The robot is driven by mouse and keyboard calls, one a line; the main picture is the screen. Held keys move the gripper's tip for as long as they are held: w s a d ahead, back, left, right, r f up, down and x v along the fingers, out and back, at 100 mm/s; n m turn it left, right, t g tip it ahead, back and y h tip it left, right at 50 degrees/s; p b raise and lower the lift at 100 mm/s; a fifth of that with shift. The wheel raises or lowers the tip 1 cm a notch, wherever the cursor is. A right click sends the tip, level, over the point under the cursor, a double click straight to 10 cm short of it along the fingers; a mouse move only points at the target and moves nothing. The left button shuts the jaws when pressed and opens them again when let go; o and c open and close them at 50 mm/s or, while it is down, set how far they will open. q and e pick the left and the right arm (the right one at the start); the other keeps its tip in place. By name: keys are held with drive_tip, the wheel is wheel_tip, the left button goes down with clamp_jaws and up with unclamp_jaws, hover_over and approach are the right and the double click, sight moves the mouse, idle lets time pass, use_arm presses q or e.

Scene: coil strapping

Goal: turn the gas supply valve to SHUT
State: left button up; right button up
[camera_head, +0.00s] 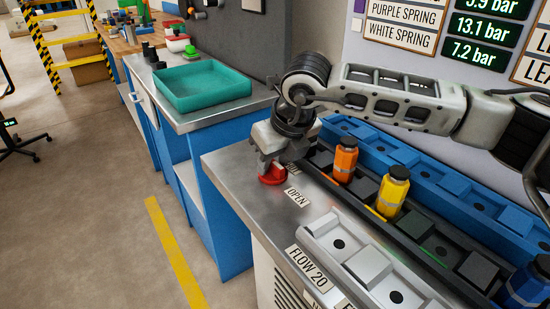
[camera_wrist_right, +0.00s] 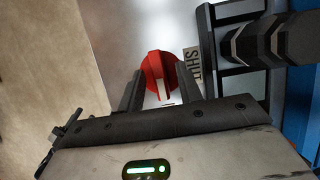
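The gas supply valve is a round red knob on the steel counter, seen in the head view (camera_head: 272,176) and the right wrist view (camera_wrist_right: 152,72). A raised bar with a white mark crosses it; in the wrist view the mark points down the picture, not at the SHUT label (camera_wrist_right: 193,64) on the right. The OPEN label (camera_head: 297,197) lies in front of the knob in the head view. My right gripper (camera_head: 268,163) is over the knob. In the wrist view its fingers (camera_wrist_right: 160,88) stand apart on either side, with no clear grip. My left gripper is out of view.
Beside the knob, a dark rack holds an orange bottle (camera_head: 345,160) and a yellow bottle (camera_head: 393,192). A pale grey rack (camera_head: 330,232) stands nearer, a blue rack (camera_head: 440,178) behind. A teal tray (camera_head: 203,85) sits on the neighbouring counter. The counter left of the knob is clear.

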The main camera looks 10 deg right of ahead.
drive_tip(key=shift+c, duration=0.2)
clamp_jaws()
